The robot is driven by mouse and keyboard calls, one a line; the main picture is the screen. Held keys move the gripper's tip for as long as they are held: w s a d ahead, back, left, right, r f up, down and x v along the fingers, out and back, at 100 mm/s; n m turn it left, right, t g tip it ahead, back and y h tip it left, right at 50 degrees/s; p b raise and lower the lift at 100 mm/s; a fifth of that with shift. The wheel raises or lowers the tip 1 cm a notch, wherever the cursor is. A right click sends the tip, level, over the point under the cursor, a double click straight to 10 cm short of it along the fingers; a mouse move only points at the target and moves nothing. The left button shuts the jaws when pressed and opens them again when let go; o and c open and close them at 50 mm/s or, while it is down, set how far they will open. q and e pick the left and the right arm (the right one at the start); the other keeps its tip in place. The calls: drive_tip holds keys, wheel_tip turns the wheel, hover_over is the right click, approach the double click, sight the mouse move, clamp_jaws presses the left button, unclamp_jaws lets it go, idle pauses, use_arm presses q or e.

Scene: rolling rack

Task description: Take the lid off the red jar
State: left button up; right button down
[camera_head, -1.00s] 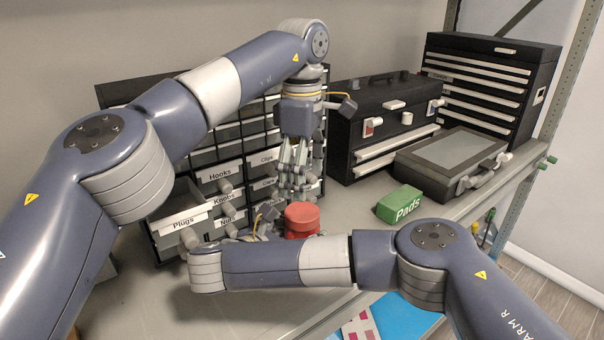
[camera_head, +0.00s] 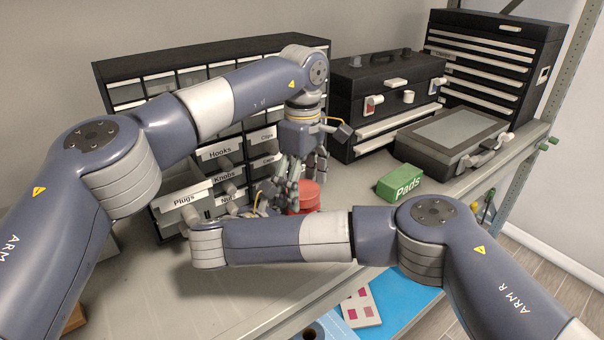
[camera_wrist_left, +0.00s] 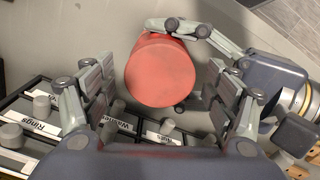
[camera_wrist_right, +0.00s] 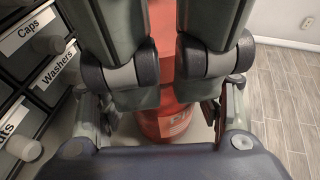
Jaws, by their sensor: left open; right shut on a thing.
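The red jar (camera_head: 306,196) stands upright on the bench in front of the drawer cabinet. Its round red lid (camera_wrist_left: 160,72) is seen from above in the left wrist view, still on the jar. My left gripper (camera_head: 281,196) points down over the jar, open, with its fingers on either side of the lid and apparently apart from it. My right gripper (camera_wrist_left: 182,65) is shut on the jar, its fingers along the jar's sides. In the right wrist view, finger links hide much of the jar; its labelled lower body (camera_wrist_right: 170,122) shows below them.
The small-drawer cabinet (camera_head: 222,151) stands close behind the jar, with the Plugs drawer (camera_head: 184,200) pulled out. A green Pads box (camera_head: 399,184) lies to the right. A black toolbox (camera_head: 388,98) and a grey case (camera_head: 450,145) stand farther back.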

use_arm(q)
drive_tip(key=shift+c, duration=0.2)
use_arm(e)
drive_tip(key=shift+f, duration=0.1)
use_arm(q)
drive_tip(key=c, duration=1.1)
drive_tip(key=n, duration=2.1)
drive_tip(key=shift+n, duration=0.3)
drive_tip(key=shift+r, duration=0.1)
drive_tip(key=shift+r, duration=1)
